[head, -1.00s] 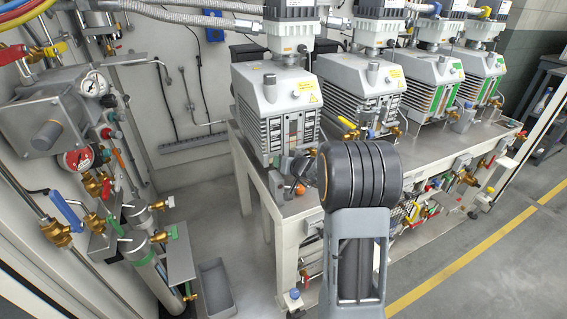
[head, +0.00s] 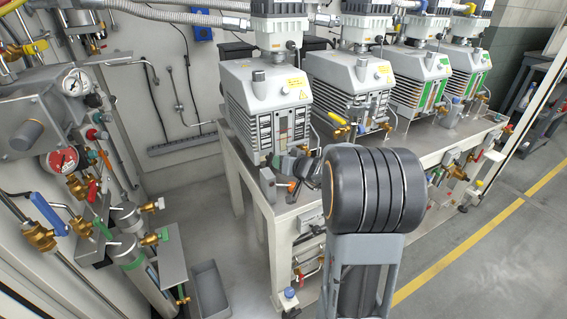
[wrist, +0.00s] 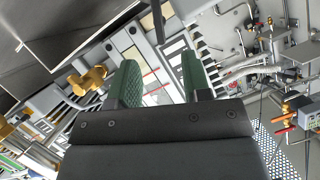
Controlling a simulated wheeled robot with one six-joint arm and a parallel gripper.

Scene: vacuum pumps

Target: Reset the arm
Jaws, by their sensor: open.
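My gripper shows in the wrist view (wrist: 160,85), with two green textured fingers standing apart and nothing between them. Beyond the fingers is the front of a vacuum pump (wrist: 125,45), seen tilted. In the head view my arm stands upright in front of the pump bench, its dark rounded joint nearest the camera. The arm hides the gripper there. The nearest vacuum pump (head: 268,95) is behind and left of the arm, on the bench.
Several pumps stand in a row on the bench (head: 290,212). At the left is a wall panel with a gauge (head: 74,82), brass valves and a blue-handled valve (head: 45,210). A grey bin (head: 208,290) lies on the floor. Free floor (head: 480,265) is at the right.

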